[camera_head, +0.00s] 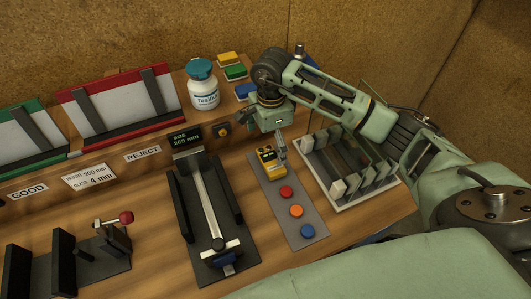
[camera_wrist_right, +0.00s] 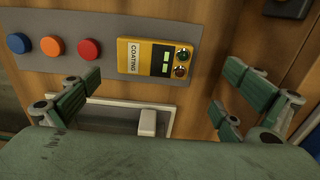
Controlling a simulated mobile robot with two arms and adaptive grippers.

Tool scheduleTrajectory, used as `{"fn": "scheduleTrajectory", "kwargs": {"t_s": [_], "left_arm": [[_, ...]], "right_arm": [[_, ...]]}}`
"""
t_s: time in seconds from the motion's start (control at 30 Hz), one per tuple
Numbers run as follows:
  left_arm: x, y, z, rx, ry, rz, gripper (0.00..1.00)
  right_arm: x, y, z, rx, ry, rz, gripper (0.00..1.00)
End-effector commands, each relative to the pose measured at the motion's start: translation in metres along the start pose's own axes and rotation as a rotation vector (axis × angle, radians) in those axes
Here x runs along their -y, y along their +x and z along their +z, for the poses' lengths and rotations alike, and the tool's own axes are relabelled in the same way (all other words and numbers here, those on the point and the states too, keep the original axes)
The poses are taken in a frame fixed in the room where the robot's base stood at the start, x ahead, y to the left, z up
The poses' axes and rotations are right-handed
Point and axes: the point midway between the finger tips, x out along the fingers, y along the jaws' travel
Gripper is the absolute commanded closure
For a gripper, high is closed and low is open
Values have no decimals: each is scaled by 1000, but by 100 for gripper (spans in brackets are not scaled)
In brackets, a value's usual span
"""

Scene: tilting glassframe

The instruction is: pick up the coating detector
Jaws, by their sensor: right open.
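The coating detector (camera_head: 268,165) is a small yellow device on the grey mat, behind a row of coloured buttons. In the right wrist view the detector (camera_wrist_right: 157,61) shows its "COATING" label, a dark display with green bars and two round knobs. My right gripper (camera_head: 277,143) is above and just behind the detector in the head view. In the right wrist view the fingers of the right gripper (camera_wrist_right: 160,90) are spread wide, with nothing between them; the detector shows beyond them, apart from them. My left gripper is out of view.
Red, orange and blue buttons (camera_head: 296,211) sit on the mat. A white rack (camera_head: 385,184) with upright plates stands to the right. A black measuring fixture (camera_head: 241,241) lies to the left. A white bottle (camera_head: 203,92) and coloured blocks (camera_head: 235,72) stand on the back ledge.

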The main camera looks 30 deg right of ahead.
Motion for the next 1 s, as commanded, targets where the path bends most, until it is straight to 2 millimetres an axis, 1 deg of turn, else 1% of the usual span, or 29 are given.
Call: {"fn": "scheduleTrajectory", "kwargs": {"t_s": [0.17, 0.3, 0.4, 0.53, 0.7, 0.77, 0.87, 1.0], "left_arm": [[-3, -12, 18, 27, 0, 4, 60], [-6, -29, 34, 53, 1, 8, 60], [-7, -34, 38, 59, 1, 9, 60], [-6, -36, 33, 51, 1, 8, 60], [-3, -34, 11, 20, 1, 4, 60], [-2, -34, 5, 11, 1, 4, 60], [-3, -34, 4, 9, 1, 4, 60], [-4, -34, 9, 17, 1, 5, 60]], "right_arm": [[-2, 18, 0, 0, 0, 4, 0], [-4, 36, 1, 2, 0, 6, 0], [-4, 53, 1, 2, 0, 4, 0], [-3, 66, 1, 1, 0, 1, 0], [-2, 69, 1, 1, -2, -1, 0], [-2, 68, 1, 1, -2, -1, 0], [-2, 68, 1, 1, -2, -1, 8], [-2, 68, 0, 0, -1, -1, 20]]}}
